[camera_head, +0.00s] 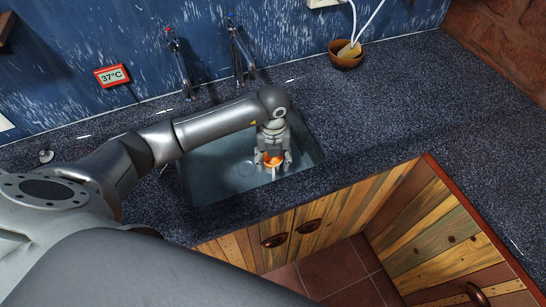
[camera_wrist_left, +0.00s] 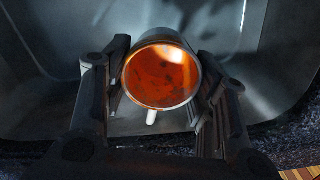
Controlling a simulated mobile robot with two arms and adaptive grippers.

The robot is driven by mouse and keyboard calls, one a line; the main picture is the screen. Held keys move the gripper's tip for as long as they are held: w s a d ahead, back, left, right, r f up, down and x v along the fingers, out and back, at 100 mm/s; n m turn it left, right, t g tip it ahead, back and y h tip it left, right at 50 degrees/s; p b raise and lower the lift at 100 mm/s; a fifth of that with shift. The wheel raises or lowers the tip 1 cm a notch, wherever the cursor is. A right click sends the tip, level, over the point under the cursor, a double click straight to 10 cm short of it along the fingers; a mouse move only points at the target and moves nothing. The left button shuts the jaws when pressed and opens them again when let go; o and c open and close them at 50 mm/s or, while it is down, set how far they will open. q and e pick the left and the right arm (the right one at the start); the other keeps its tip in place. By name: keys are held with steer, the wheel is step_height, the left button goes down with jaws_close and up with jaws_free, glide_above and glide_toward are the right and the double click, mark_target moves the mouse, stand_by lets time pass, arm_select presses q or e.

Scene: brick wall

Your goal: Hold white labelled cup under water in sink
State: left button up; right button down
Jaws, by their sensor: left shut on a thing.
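My left gripper (camera_head: 273,158) is down inside the sink (camera_head: 212,178), near its right side. Its two fingers are shut on the sides of a cup (camera_wrist_left: 160,76), which also shows in the head view (camera_head: 272,165). In the left wrist view I look into the cup. It has a pale rim and an orange interior, and its handle (camera_wrist_left: 151,117) points toward the bottom of the picture. I cannot make out a label. No running water is clearly visible. My right gripper is out of view.
A red-marked tap (camera_head: 180,66) and a blue-marked tap (camera_head: 240,52) stand behind the sink. A brown bowl (camera_head: 346,62) sits on the speckled counter (camera_head: 400,100) at the back right. A 37°C display (camera_head: 112,76) is on the wall. The counter right of the sink is clear.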

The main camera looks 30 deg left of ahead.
arm_select(q)
step_height(320, 180, down, 8)
steer(key=b, duration=0.5)
steer(key=shift+b, duration=0.35)
steer(key=shift+f+b, duration=0.95)
steer(key=shift+f, duration=0.4)
stand_by(0.4)
stand_by(0.9)
step_height(320, 180, up, 20)
steer(key=p, duration=1.5)
